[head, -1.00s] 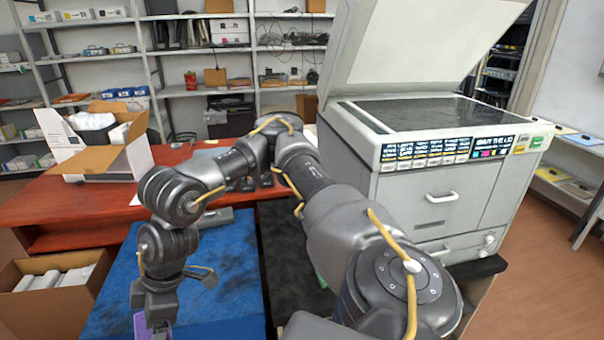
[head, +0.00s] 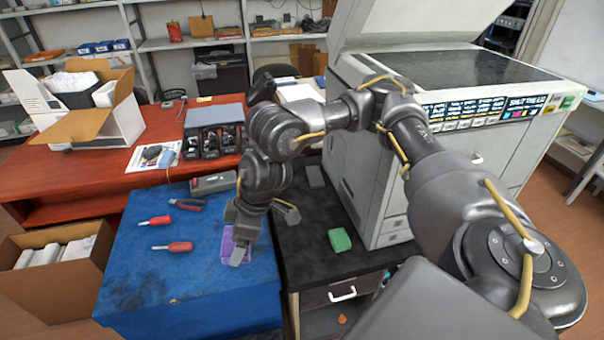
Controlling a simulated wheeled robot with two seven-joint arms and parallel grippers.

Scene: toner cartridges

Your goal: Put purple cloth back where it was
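The purple cloth (head: 226,246) is at the right part of the blue-covered table (head: 130,285), near its right edge. My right gripper (head: 240,254), on the arm coming in from the right, points down at it and partly covers it. Purple shows on both sides of the fingers, which seem shut on the cloth. I cannot tell whether the cloth touches the table or is just above it. My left gripper is not in view.
Two red screwdrivers (head: 172,247), pliers (head: 187,204) and a grey tool (head: 213,183) lie on the blue cover. A green sponge (head: 340,239) lies on the black cabinet top (head: 310,250). The copier (head: 405,145) stands behind it, lid raised.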

